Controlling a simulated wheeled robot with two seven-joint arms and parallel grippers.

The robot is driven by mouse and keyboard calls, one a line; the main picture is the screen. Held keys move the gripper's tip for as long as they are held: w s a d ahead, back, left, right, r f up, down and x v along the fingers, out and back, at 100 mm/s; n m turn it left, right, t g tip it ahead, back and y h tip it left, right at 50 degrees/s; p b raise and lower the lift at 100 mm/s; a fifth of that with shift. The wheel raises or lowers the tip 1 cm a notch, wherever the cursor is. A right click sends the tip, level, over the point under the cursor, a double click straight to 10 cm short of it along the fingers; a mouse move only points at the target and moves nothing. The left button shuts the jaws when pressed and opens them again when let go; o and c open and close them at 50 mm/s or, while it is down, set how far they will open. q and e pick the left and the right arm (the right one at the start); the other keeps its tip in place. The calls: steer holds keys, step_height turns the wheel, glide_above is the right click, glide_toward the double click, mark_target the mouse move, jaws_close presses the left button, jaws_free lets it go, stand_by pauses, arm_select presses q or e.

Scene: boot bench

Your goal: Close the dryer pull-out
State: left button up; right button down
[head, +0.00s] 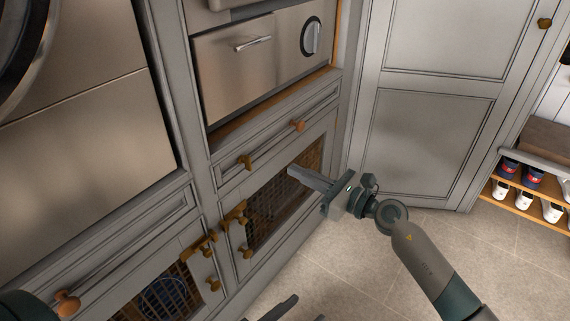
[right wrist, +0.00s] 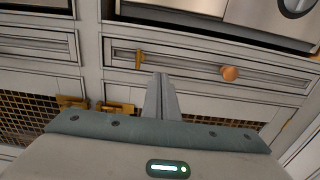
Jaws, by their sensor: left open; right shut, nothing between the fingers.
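A steel dryer front (head: 235,75) with a bar handle (head: 253,43) and a round dial (head: 311,37) sits in the grey cabinet. Below it is a grey drawer front (head: 272,142) with a brass pull (head: 245,162) and an orange knob (head: 298,125). I cannot tell which of these is the pull-out, or how far it stands out. My right gripper (head: 292,172) is shut and empty, in front of the mesh door under the drawer. In the right wrist view its fingers (right wrist: 160,82) overlap the drawer front (right wrist: 190,68). My left gripper (head: 297,310) is open and empty at the bottom edge, partly cut off.
The mesh door (head: 283,190) has brass hardware at its left edge. Another mesh door (head: 165,297) and a large steel panel (head: 80,130) are at left. A grey panelled door (head: 425,140) stands behind my right arm. A shoe rack (head: 525,190) is at right. Tiled floor (head: 345,275) is clear.

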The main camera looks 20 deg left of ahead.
arm_select(q)
steer(key=shift+f, duration=0.25)
arm_select(e)
steer(key=shift+v, duration=1.1)
